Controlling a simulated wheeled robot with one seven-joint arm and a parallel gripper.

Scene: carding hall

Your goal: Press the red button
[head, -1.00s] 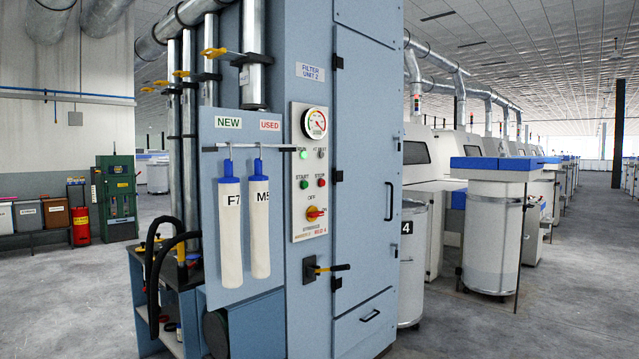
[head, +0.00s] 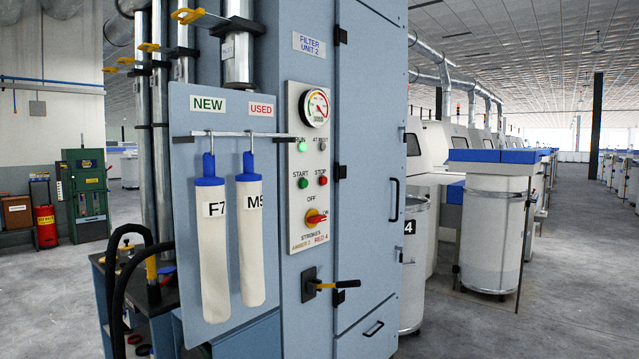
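The red button (head: 323,181) is a small round button under the label STOP, on the white control panel (head: 308,240) of the blue cabinet marked FILTER UNIT 2. A green START button (head: 303,183) sits just left of it. Above are a green lit RUN lamp (head: 302,146) and a grey lamp (head: 322,146) marked AT REST. Below is a red and yellow rotary switch (head: 316,217) marked OFF and ON. A dial gauge (head: 316,107) tops the panel. My gripper is not in view.
Two white filter sleeves (head: 213,250) hang on a rail left of the panel, before a blue-grey board. A black-and-yellow lever (head: 335,285) juts from the cabinet below the panel. Black hoses (head: 124,290) curve at lower left. Open floor (head: 480,325) lies right of the cabinet.

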